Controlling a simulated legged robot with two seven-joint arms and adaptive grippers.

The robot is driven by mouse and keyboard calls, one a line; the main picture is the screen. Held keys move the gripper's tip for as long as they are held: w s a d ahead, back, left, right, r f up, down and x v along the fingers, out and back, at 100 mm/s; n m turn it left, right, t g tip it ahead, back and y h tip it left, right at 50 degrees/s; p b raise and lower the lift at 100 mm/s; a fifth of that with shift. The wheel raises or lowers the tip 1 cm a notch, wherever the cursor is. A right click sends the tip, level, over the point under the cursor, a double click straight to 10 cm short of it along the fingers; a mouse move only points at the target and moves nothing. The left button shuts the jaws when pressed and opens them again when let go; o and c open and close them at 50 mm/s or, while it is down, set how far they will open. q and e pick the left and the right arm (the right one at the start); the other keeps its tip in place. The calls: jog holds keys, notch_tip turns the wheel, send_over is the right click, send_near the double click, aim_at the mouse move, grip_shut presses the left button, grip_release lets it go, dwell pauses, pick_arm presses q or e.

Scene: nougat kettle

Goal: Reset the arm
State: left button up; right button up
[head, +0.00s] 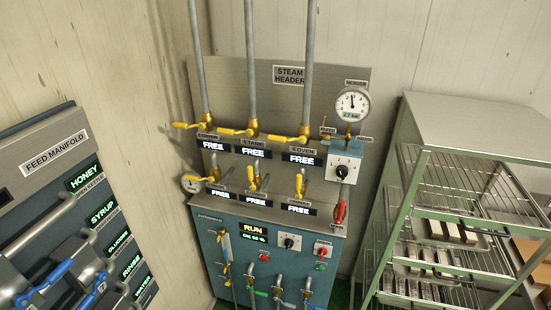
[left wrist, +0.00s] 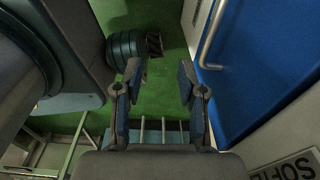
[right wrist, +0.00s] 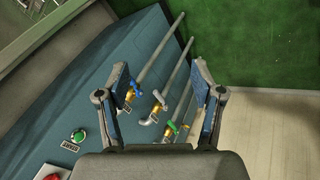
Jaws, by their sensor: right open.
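My left gripper (left wrist: 158,78) shows in the left wrist view with its two fingers apart and nothing between them. Green floor and part of a dark machine lie beyond it. My right gripper (right wrist: 160,78) shows in the right wrist view, open and empty. Whether the fingers touch any pipe or valve cannot be told. Neither gripper is clearly visible in the head view.
The steam header cabinet (head: 223,80) stands ahead, with yellow-handled valves, a gauge (head: 352,104) and displays. The feed manifold (head: 60,150) is at left, a metal rack with trays (head: 440,165) at right. A blue door (left wrist: 270,70) is beside the left gripper.

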jog(key=s+f+m+g, duration=0.1)
jog(key=s+f, duration=0.5)
jog(key=s, duration=0.4)
jog(key=s+f+m+g, duration=0.2)
jog(key=s+f, duration=0.4)
jog(key=s, duration=0.4)
jog(key=shift+f+m+y+b, duration=0.15)
jog(key=shift+m+y+b, duration=0.15)
jog(key=shift+b, duration=0.05)
jog(key=s+f+m, duration=0.1)
jog(key=s, duration=0.5)
jog(key=s+f+m+g, duration=0.1)
jog(key=s+f, duration=0.1)
jog(key=s, duration=0.5)
jog(key=s+f+m+g, duration=0.1)
jog(key=s+f, duration=0.1)
jog(key=s, duration=0.5)
jog(key=shift+s+a+m+b, duration=0.2)
jog(key=shift+m+b, duration=0.15)
jog(key=shift+m, duration=0.05)
jog(key=shift+c, duration=0.2)
